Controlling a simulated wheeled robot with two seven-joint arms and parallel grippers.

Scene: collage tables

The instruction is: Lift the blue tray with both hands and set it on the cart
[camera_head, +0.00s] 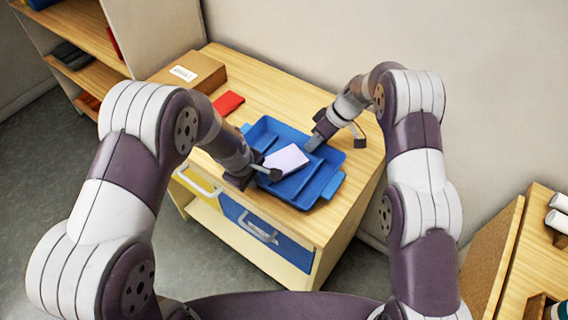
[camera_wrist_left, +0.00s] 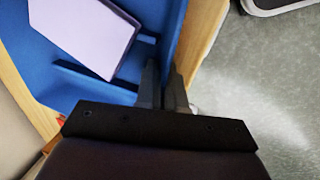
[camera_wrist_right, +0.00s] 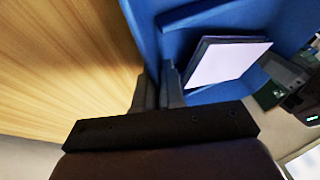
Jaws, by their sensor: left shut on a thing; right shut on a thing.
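The blue tray (camera_head: 318,182) rests on the wooden top of a drawer unit, with a pale lilac block (camera_head: 286,160) lying inside it. My left gripper (camera_head: 268,174) is at the tray's near-left side. In the left wrist view its fingers (camera_wrist_left: 164,88) are shut on the tray's wall (camera_wrist_left: 172,35). My right gripper (camera_head: 313,143) is at the far-right side. In the right wrist view its fingers (camera_wrist_right: 159,88) are shut on the opposite wall (camera_wrist_right: 143,30). I cannot identify a cart for certain.
The drawer unit (camera_head: 340,215) has a yellow drawer (camera_head: 193,182) and a blue drawer (camera_head: 262,232). A cardboard box (camera_head: 190,72) and a red item (camera_head: 228,103) lie behind the tray. A shelf (camera_head: 85,30) stands back left. Another wooden piece (camera_head: 530,250) stands at right.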

